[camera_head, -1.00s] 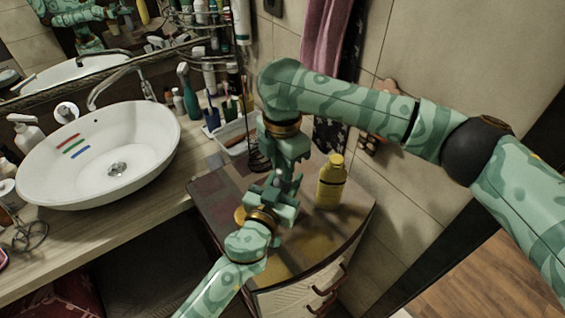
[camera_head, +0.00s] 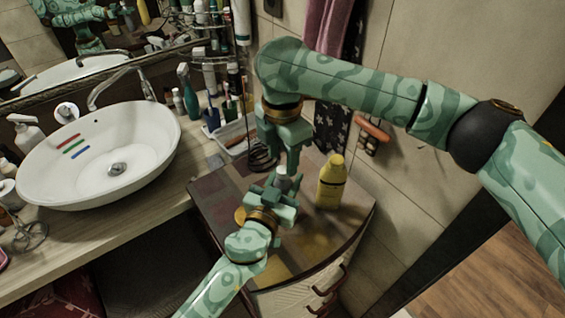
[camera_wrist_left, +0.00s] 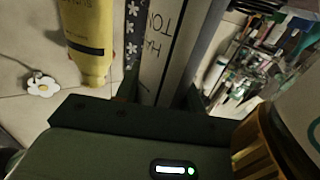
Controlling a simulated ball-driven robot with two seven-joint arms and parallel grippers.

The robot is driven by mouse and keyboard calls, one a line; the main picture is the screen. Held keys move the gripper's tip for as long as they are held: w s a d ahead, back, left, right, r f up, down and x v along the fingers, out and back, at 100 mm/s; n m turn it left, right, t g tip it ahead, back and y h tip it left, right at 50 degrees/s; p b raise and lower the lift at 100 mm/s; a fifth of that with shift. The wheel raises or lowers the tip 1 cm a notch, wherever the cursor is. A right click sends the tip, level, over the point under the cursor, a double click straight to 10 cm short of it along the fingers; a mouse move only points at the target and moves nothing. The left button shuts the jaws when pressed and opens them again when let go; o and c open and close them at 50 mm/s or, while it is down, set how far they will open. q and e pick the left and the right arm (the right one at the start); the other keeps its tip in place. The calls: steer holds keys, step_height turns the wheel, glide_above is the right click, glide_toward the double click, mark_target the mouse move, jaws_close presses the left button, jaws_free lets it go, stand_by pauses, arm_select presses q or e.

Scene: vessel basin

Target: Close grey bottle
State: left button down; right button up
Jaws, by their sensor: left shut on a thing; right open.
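A grey bottle shows mostly as a pale grey top (camera_head: 283,171) just above my left gripper (camera_head: 281,187) in the head view. That gripper is shut on it over the cabinet top; its jaws hide the lower part. In the left wrist view, a pale body with dark lettering (camera_wrist_left: 160,45) rises upright from the jaws. My right gripper (camera_head: 290,160) is open, pointing down at the bottle's top from above. I cannot tell whether a separate cap sits on the neck or whether the right fingers touch it.
A yellow bottle (camera_head: 331,183) stands on the cabinet top (camera_head: 300,245), close to the right of both grippers. A white basin (camera_head: 60,180) is on the counter at left. A white tray (camera_head: 232,137) and several toiletries stand behind. The tiled wall is at right.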

step_height(320, 180, up, 9)
steer(key=shift+f, duration=0.1)
arm_select(q)
steer(key=c, duration=0.8)
jaws_free()
steer(key=shift+s, duration=0.1)
steer(key=b+v, duration=0.2)
steer(key=v, duration=1.4)
arm_select(e)
steer(key=shift+f, duration=1.2)
arm_select(q)
steer(key=shift+a, duration=0.15)
arm_select(e)
steer(key=shift+w, duration=0.1)
